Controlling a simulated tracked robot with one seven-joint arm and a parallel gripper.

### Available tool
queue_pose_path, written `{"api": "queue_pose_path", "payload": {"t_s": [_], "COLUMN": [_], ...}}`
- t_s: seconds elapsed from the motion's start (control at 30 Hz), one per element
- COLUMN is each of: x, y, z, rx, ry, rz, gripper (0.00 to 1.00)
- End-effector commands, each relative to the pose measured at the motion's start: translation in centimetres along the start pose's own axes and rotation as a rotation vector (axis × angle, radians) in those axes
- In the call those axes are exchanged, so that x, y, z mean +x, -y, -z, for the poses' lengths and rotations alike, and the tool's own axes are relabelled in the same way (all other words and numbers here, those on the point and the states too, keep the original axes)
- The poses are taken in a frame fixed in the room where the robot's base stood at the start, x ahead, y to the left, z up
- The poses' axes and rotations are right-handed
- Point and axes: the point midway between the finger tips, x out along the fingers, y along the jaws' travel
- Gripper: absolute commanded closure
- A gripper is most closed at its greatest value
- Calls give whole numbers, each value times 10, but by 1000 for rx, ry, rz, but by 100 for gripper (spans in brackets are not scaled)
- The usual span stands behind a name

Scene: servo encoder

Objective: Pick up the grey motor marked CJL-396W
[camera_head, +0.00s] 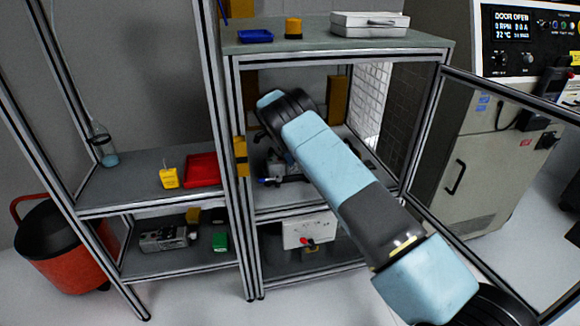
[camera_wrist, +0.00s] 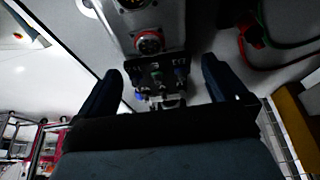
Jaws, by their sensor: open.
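In the wrist view, a grey metal body with a round red-ringed connector (camera_wrist: 150,42) shows at the top centre, ahead of and between my fingers. It looks like the grey motor, but no marking CJL-396W can be read. My gripper (camera_wrist: 161,68) is open, with one dark finger on each side and a gap between them. Dark parts with small connectors sit below the round connector, in the gap. I cannot tell whether the fingers touch anything. In the head view, my arm reaches into the open enclosure and hides most of the middle shelf, including my gripper.
Red and green cables (camera_wrist: 262,35) lie at the right in the wrist view. The enclosure's framed door (camera_head: 490,150) stands open at the right. A red tray (camera_head: 203,170) and yellow container (camera_head: 169,178) are on the left shelf.

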Motion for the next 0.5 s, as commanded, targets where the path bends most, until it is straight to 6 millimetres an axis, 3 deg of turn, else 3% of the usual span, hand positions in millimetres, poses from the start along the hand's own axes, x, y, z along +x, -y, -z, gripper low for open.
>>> {"api": "queue_pose_path", "payload": {"t_s": [0.5], "x": [52], "y": [-3], "z": [1], "rx": [-1], "ry": [0], "rz": [-2], "gripper": [0]}}
